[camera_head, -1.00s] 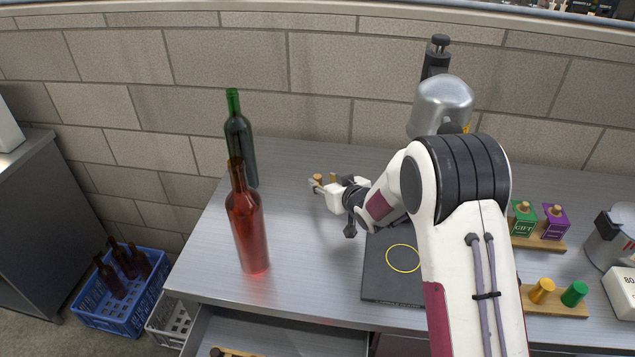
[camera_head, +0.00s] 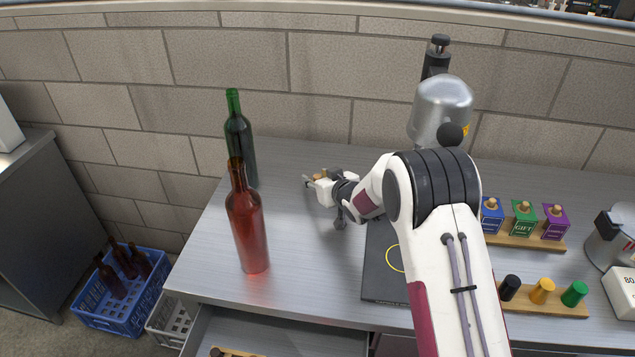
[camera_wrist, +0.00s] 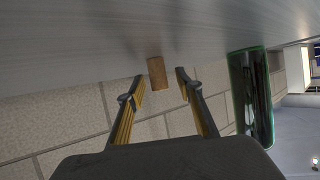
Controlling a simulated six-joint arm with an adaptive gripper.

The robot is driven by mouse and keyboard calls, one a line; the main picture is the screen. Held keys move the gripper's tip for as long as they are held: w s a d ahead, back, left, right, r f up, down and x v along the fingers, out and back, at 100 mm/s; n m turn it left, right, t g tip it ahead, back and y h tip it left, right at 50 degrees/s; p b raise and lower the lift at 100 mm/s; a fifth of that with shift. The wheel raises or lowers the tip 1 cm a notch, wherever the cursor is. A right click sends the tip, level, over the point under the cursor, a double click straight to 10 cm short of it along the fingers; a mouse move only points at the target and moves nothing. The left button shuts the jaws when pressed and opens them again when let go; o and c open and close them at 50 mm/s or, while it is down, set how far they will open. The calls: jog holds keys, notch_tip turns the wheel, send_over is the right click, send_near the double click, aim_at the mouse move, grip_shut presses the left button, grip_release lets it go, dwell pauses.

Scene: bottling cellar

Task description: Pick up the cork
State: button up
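The cork (camera_wrist: 157,73) is a small tan cylinder standing on the metal counter (camera_wrist: 90,45). In the wrist view it shows in the gap between the open fingertips of my gripper (camera_wrist: 161,79), with free space on both sides. It looks near the tips and untouched; the exact depth is hard to tell. In the head view my gripper (camera_head: 308,184) is low over the counter, right of the bottles, and the cork (camera_head: 320,177) is partly hidden behind it.
A green bottle (camera_head: 240,150) and a red bottle (camera_head: 246,220) stand left of my gripper. A dark flat panel (camera_head: 385,285) with a yellow ring lies under my arm. Racks of tagged stoppers (camera_head: 523,222) and coloured stoppers (camera_head: 542,291) are at right. An open drawer (camera_head: 280,335) is at front.

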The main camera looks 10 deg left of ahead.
aim_at(318, 176)
jog(key=c, duration=0.8)
jog(key=shift+r, duration=0.1)
jog(key=shift+r, duration=4.9)
